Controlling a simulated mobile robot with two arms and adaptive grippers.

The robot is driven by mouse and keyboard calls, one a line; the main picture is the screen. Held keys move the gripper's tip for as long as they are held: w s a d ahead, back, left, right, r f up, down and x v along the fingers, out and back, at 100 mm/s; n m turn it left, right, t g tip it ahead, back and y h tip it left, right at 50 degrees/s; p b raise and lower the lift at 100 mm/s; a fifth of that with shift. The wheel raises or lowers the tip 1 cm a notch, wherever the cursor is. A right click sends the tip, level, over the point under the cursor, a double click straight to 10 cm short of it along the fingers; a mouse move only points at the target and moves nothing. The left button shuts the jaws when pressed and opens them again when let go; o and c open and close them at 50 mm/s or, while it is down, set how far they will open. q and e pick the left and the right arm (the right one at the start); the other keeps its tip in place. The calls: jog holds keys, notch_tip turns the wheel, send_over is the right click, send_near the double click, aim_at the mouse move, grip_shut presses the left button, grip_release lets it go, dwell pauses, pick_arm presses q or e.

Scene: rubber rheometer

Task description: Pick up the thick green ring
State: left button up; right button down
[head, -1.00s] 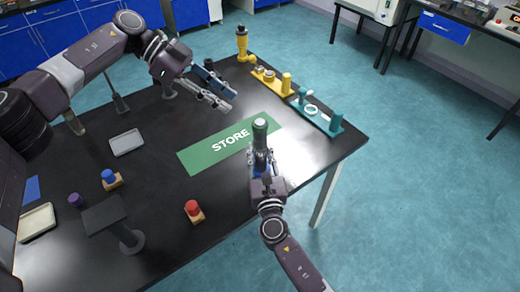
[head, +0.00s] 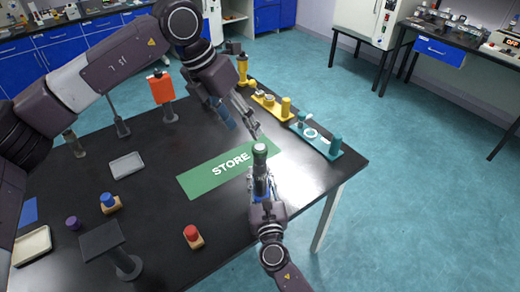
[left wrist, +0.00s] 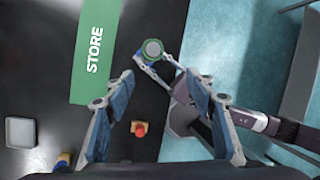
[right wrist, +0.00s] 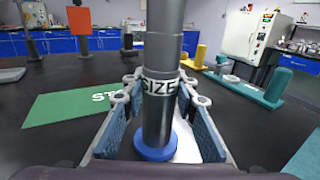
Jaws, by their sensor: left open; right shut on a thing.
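My right gripper (head: 262,186) is shut on a dark stepped post (right wrist: 160,125) with a SIZE label and a blue base. The post is upright near the right end of the green STORE mat (head: 206,177). A green ring-shaped band (left wrist: 152,43) shows around the post's pale top in the left wrist view; I cannot tell whether it is a loose ring. In the head view the post's top (head: 260,149) is small and greenish. My left gripper (head: 244,120) is open and empty, above and behind the post, its fingers pointing down towards it.
A teal stand (head: 325,145) and a yellow stand (head: 270,107) stand at the table's right back.

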pick_arm(q)
jog(key=r+m+t, duration=0.1)
jog(key=r+m, duration=0.1)
jog(key=m, duration=0.1)
send_over(260, 147)
jog(key=s+a, duration=0.2)
notch_tip(260, 147, down, 6)
jog(key=shift+w+a+x, duration=0.1)
jog(key=shift+w+x, duration=0.05)
jog(key=shift+x, duration=0.85)
jog(key=shift+w+a+x, duration=0.1)
jog(key=shift+x, duration=0.9)
jog(key=shift+w+a+x, duration=0.1)
jog(key=shift+w+x, duration=0.05)
jog(key=shift+x, duration=0.8)
jog(key=shift+c, duration=0.7)
jog(key=c, duration=0.7)
